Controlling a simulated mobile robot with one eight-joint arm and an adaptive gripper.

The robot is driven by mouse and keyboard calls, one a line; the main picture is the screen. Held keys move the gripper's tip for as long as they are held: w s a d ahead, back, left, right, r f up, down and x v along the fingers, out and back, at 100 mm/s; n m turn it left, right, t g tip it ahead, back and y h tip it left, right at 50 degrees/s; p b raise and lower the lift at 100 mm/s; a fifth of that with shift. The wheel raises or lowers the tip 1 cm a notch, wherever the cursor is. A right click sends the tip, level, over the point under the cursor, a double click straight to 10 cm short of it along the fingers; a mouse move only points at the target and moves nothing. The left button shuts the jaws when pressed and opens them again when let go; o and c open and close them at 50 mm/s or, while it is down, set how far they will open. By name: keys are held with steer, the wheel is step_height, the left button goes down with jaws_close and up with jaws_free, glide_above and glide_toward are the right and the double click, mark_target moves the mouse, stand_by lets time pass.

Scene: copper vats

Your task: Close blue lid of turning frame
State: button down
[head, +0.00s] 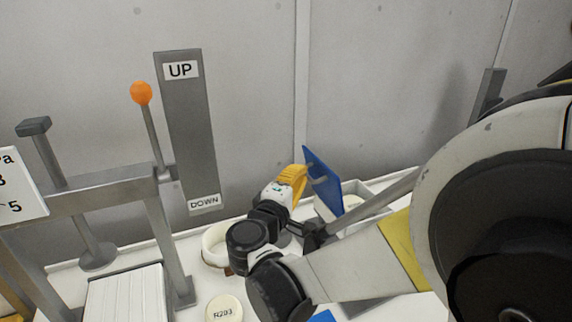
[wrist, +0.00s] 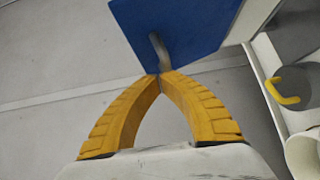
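The blue lid (head: 325,184) stands raised and tilted above an open light-grey box (head: 374,203) in the head view. The lid (wrist: 180,20) fills the top of the wrist view, with a grey bent handle (wrist: 157,50) on its face. My gripper (head: 301,172) has yellow fingers and is just left of the lid. In the wrist view my fingertips (wrist: 160,76) come together at the handle's near end and appear closed on it. The exact contact is partly hidden by the fingers.
A lever with an orange knob (head: 141,93) stands at left beside an UP/DOWN plate (head: 187,130). A white round container (head: 216,246) and a lid marked R203 (head: 224,309) lie near my arm. A yellow handle (wrist: 282,92) shows right in the wrist view.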

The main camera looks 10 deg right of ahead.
steer(key=shift+d+r, duration=0.15)
steer(key=shift+w+d+r+m+g+y+p, duration=0.1)
steer(key=shift+d+r+m+g+y+p, duration=0.2)
steer(key=shift+p, duration=0.35)
steer(key=shift+w+d+r+m+g+p, duration=0.1)
steer(key=shift+d+r+m+p, duration=0.15)
steer(key=shift+d+p, duration=0.3)
steer(key=shift+m+g+y, duration=0.8)
steer(key=shift+m, duration=0.05)
steer(key=d+p, duration=0.1)
steer(key=d+r+p, duration=0.1)
steer(key=d+p, duration=0.1)
steer(key=w+d+r+p, duration=0.1)
steer(key=p, duration=0.1)
steer(key=shift+w+d, duration=0.1)
steer(key=shift+d, duration=0.05)
steer(key=w+d+f+m+g+y, duration=0.2)
steer(key=d+f+y, duration=0.3)
steer(key=d, duration=0.3)
steer(key=w+d+f+m+g+y+b, duration=0.1)
steer(key=d+f+m+y, duration=0.3)
steer(key=d, duration=0.5)
steer(key=shift+w+f+g+y, duration=0.6)
steer(key=shift+w+f+g, duration=0.1)
steer(key=shift+w+g, duration=0.15)
steer(key=shift+r, duration=0.1)
